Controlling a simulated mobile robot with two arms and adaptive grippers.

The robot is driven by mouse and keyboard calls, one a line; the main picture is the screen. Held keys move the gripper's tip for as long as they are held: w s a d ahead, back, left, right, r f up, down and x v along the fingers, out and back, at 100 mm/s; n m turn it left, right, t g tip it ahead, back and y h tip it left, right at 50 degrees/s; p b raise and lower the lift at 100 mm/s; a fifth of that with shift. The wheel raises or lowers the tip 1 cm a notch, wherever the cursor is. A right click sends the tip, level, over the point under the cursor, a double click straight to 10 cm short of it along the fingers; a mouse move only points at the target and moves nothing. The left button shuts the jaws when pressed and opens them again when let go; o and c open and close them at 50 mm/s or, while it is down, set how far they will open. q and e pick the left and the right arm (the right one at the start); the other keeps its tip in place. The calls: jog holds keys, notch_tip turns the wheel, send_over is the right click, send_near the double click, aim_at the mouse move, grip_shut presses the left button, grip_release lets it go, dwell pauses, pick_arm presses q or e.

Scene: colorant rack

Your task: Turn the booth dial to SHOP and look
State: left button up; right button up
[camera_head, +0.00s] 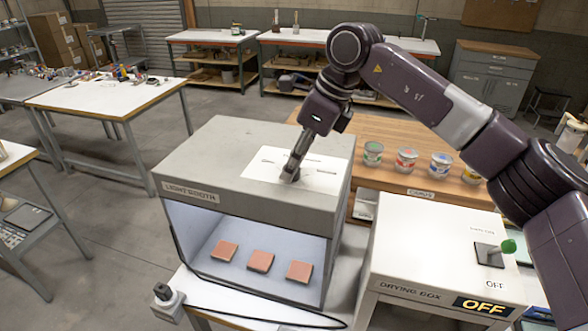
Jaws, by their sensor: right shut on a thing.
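The grey light booth (235,150) stands at the centre, labelled LIGHTBOOTH, with its lit front open. Three reddish square chips (260,261) lie in a row on its floor. A white dial plate (322,180) is on the booth's top, with dark marks too small to read. My right gripper (291,175) points down onto this plate and is shut on the booth dial. The fingers hide the dial, so I cannot tell its setting. My left gripper is not in view.
A white drying box (400,240) with an OFF display and green-tipped lever (507,246) stands at right. Several paint cups (406,160) sit on the wooden counter behind. A grey box with a black knob (163,291) and cable is at front left. Open floor lies left.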

jog(key=m+t+b, duration=0.1)
jog(key=m+b, duration=0.2)
jog(key=b, duration=0.1)
jog(key=shift+a+f, duration=0.1)
jog(key=shift+f, duration=0.1)
jog(key=shift+s+r+m+t+h+b, duration=0.1)
jog(key=shift+m+t+h+b, duration=0.35)
jog(key=shift+m+b, duration=0.6)
jog(key=shift+r+m+h+b, duration=0.1)
jog(key=shift+m+h+b, duration=0.15)
jog(key=shift+m+b, duration=0.4)
jog(key=shift+r, duration=0.1)
jog(key=o, duration=1.2)
jog(key=shift+c, duration=0.2)
